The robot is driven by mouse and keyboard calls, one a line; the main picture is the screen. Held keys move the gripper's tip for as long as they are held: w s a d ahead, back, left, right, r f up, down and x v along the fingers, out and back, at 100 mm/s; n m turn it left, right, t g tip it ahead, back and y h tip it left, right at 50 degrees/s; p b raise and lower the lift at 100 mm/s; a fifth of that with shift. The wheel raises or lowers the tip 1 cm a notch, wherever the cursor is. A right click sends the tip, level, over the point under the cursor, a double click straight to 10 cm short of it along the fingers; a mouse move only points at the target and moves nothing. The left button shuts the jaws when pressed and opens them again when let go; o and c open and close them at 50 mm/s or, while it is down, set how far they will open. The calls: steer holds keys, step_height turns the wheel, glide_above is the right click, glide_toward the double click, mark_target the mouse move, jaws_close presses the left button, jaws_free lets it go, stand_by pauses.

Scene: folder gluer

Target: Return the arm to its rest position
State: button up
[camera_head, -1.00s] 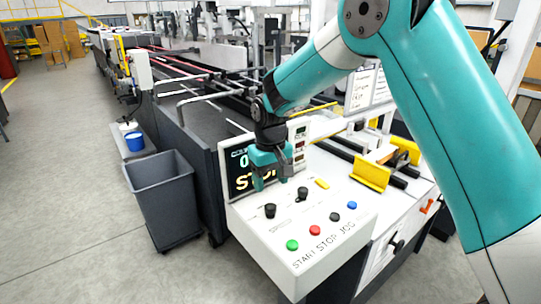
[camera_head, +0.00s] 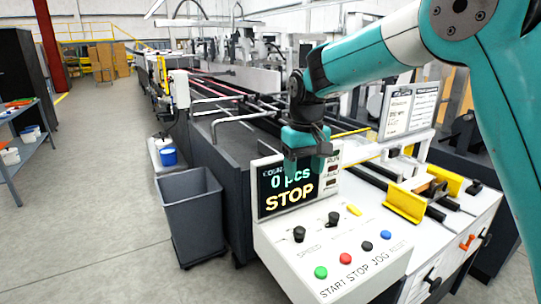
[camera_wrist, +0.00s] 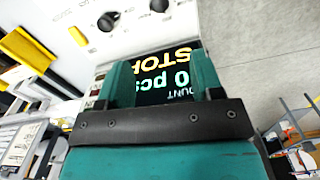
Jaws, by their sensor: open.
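My gripper (camera_head: 307,163) is teal with a dark wrist and hangs in front of the upper part of the control panel's display. Its two fingers are apart with nothing between them. In the wrist view my gripper (camera_wrist: 162,75) shows both teal fingers, with the display (camera_wrist: 165,75) visible between and beyond them. The display (camera_head: 287,190) reads "0 pcs" and "STOP" and is partly hidden by the gripper in the head view. My teal arm reaches in from the upper right.
The white control panel (camera_head: 300,262) carries green, red, black and blue buttons and two black knobs. Yellow guides (camera_head: 403,203) stand right of it. A grey bin (camera_head: 190,215) stands on the floor at left. A blue shelf (camera_head: 22,130) is at far left; the floor between is clear.

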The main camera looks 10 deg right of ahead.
steer(key=s+a+n+y, duration=0.2)
steer(key=s, duration=1.3)
steer(key=s+a+r+n+y, duration=0.1)
steer(key=s+a+n+y, duration=0.1)
steer(key=s, duration=1.4)
steer(key=shift+a+r+n, duration=0.2)
steer(key=shift+a+n, duration=0.3)
steer(key=shift+d, duration=0.1)
